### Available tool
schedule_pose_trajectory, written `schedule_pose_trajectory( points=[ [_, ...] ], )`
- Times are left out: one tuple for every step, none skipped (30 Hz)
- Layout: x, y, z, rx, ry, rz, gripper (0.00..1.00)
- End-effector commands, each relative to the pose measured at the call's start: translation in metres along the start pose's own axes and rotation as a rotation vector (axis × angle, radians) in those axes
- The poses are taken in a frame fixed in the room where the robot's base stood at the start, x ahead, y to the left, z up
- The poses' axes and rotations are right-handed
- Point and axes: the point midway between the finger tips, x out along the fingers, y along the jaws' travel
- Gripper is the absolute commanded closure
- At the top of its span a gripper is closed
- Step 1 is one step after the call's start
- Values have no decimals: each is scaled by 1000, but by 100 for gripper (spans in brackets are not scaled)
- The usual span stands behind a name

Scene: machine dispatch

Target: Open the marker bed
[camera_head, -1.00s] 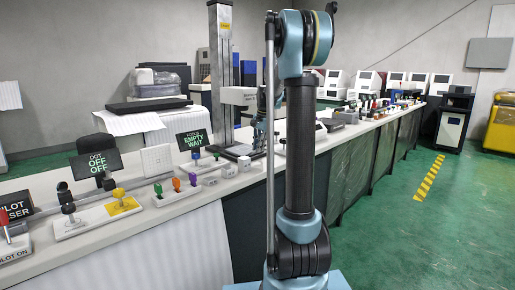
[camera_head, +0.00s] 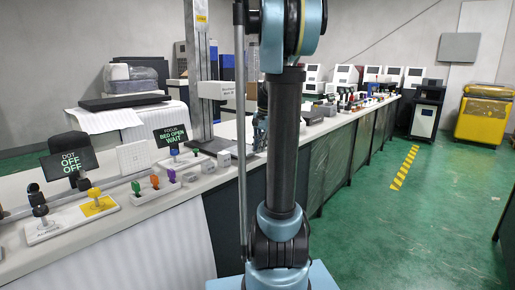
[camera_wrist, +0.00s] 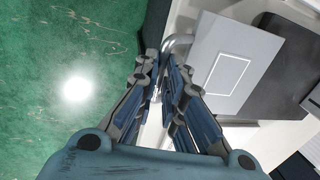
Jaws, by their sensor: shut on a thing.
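The marker bed (camera_wrist: 215,75) is a grey plate with a white outlined square, in the wrist view at upper right. A bent metal handle (camera_wrist: 178,42) stands at its edge. My gripper (camera_wrist: 164,75) is shut on this handle, and its fingers hide part of the bar. In the head view my gripper (camera_head: 260,138) is at the counter edge, partly hidden by my own arm. The marker's upright column (camera_head: 199,75) stands behind the bed. The focus screen (camera_head: 171,137) reads "BED OPEN" and "WAIT".
The long counter (camera_head: 150,217) carries a row of coloured knobs (camera_head: 155,181) and small white blocks (camera_head: 223,159). A "DOT OFF OFF" screen (camera_head: 69,163) stands at left. The green floor (camera_head: 370,235) in front of the counter is clear, with a yellow stripe.

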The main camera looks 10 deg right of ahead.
Motion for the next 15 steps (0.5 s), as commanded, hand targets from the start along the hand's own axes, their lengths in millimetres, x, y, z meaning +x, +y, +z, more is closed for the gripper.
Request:
schedule_pose_trajectory(
  points=[
    [-1, 2, -2, 2, 3, 5, 100],
    [-1, 2, -2, 2, 3, 6, 100],
    [-1, 2, -2, 2, 3, 6, 81],
    [-1, 2, -2, 2, 3, 6, 74],
    [-1, 2, -1, 2, 2, 6, 70],
    [-1, 2, -1, 2, 2, 5, 70],
    [-1, 2, -1, 2, 2, 5, 70],
    [0, 2, -1, 2, 2, 5, 70],
    [0, 2, -1, 2, 2, 5, 70],
    [0, 2, -1, 1, 1, 5, 70],
    [0, 2, -1, 1, 1, 5, 70],
    [0, 2, -1, 1, 1, 4, 70],
    [0, 2, -1, 1, 1, 4, 70],
    [0, 2, -1, 1, 1, 4, 70],
    [-1, 1, -1, 1, 1, 4, 70]
  ],
)
